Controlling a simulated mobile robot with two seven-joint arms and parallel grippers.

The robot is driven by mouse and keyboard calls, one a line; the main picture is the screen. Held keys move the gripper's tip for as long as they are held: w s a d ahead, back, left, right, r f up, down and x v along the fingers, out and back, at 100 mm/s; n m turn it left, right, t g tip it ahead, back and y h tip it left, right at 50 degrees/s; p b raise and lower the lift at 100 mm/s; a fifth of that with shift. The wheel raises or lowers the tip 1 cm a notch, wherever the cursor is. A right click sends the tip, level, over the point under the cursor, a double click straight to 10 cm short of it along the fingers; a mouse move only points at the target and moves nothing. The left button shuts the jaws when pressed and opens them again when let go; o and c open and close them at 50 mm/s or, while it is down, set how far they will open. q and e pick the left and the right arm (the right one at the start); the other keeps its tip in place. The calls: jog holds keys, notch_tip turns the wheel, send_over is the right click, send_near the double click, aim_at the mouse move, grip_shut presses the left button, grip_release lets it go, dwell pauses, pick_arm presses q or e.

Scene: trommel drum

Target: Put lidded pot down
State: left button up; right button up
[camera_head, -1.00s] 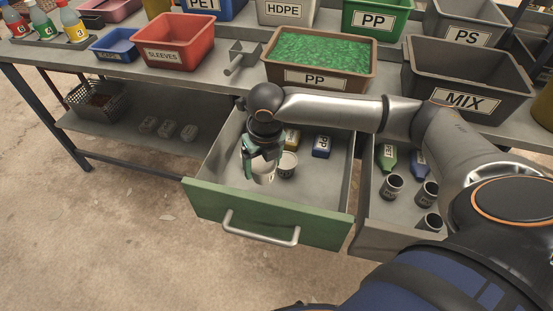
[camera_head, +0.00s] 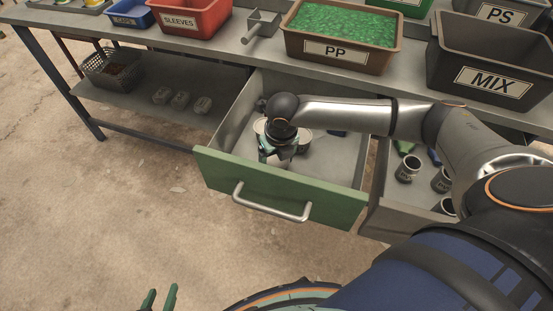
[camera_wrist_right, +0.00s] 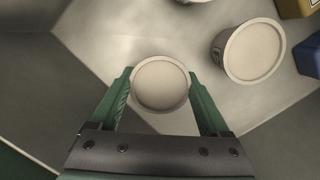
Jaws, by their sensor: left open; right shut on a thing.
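The pot with a pale round lid (camera_wrist_right: 160,84) is between the green fingers of my right gripper (camera_wrist_right: 160,100), which is shut on it. In the head view my right gripper (camera_head: 278,157) reaches down inside the open green-fronted drawer (camera_head: 280,190) and mostly hides this pot. A second lidded pot (camera_wrist_right: 253,52) stands to its right in the wrist view, apart from it, and the edge of another (camera_wrist_right: 195,1) shows at the top. I cannot tell whether the held pot touches the drawer floor. My left gripper (camera_head: 160,298) is open and empty at the bottom edge.
The drawer walls and front stand close around my right gripper. A second open drawer (camera_head: 400,215) with dark cups is to the right. On the bench above are the green-filled PP bin (camera_head: 340,50) and the MIX bin (camera_head: 490,80).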

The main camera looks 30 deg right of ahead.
aim_at(279, 164)
jog(key=o, duration=1.2)
jog(key=shift+c, duration=0.2)
notch_tip(279, 164, up, 12)
jog(key=s+p, duration=0.1)
jog(key=p, duration=0.2)
jog(key=shift+s, duration=0.4)
jog(key=shift+a, duration=0.1)
